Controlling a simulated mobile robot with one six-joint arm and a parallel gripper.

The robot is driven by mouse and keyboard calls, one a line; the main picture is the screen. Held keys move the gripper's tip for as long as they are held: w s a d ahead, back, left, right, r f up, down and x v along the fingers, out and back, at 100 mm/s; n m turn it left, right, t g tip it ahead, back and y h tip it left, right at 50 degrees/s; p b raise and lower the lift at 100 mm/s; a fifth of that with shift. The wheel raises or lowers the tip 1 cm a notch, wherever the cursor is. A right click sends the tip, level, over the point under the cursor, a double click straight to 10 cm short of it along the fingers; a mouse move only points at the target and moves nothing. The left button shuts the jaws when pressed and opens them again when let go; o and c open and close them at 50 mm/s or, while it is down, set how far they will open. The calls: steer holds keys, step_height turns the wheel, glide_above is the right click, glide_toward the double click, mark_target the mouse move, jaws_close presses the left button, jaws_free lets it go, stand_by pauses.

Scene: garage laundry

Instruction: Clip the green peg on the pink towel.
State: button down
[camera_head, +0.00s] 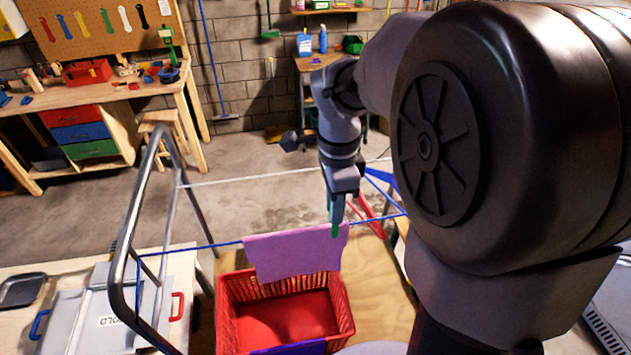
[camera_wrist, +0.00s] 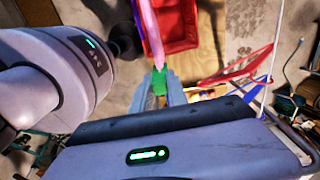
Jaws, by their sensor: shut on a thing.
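The pink towel (camera_head: 292,254) hangs over the blue line of the metal rack, above the red basket. In the wrist view the towel (camera_wrist: 152,38) shows edge-on as a narrow pink strip. The green peg (camera_head: 336,229) is at my gripper's tips, at the towel's top right corner. My gripper (camera_head: 337,212) points down and is shut on the peg. In the wrist view the peg (camera_wrist: 159,80) sits between the fingers, its far end meeting the towel's edge. I cannot tell whether the peg's jaws are around the towel or only against it.
The red basket (camera_head: 225,300) stands on a wooden surface below the towel. A metal rack frame (camera_head: 128,235) carries a blue line and a white line. A red and a blue item (camera_head: 381,187) hang right of the gripper. A workbench (camera_head: 100,97) stands behind left.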

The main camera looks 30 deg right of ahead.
steer(key=shift+f+b, duration=0.4)
steer(key=shift+f, duration=0.2)
steer(key=c, duration=1.2)
jaws_free()
steer(key=shift+r, duration=0.1)
steer(key=shift+c, duration=0.2)
step_height(320, 180, up, 18)
steer(key=f+p, duration=0.1)
steer(key=p, duration=0.1)
steer(key=s+a+f+n+t+b, duration=0.2)
steer(key=s+a+f+n+b, duration=0.1)
steer(key=f+b, duration=0.9)
steer(key=s+a+f+n+t+y+b, duration=0.1)
steer(key=s+a+f+n+b, duration=0.3)
steer(key=f+b, duration=0.9)
steer(key=s+a+f+n+t+y+b, duration=0.1)
steer(key=s+a+f+n+t+b, duration=0.2)
steer(key=a+f+n+b, duration=0.4)
step_height(320, 180, down, 15)
steer(key=s+n+b, duration=0.1)
steer(key=n+b, duration=0.1)
steer(key=b, duration=0.4)
steer(key=shift+s+a+n, duration=0.15)
steer(key=shift+a+n, duration=0.1)
steer(key=shift+n, duration=0.15)
steer(key=shift+f+b, duration=0.1)
steer(key=shift+b, duration=0.2)
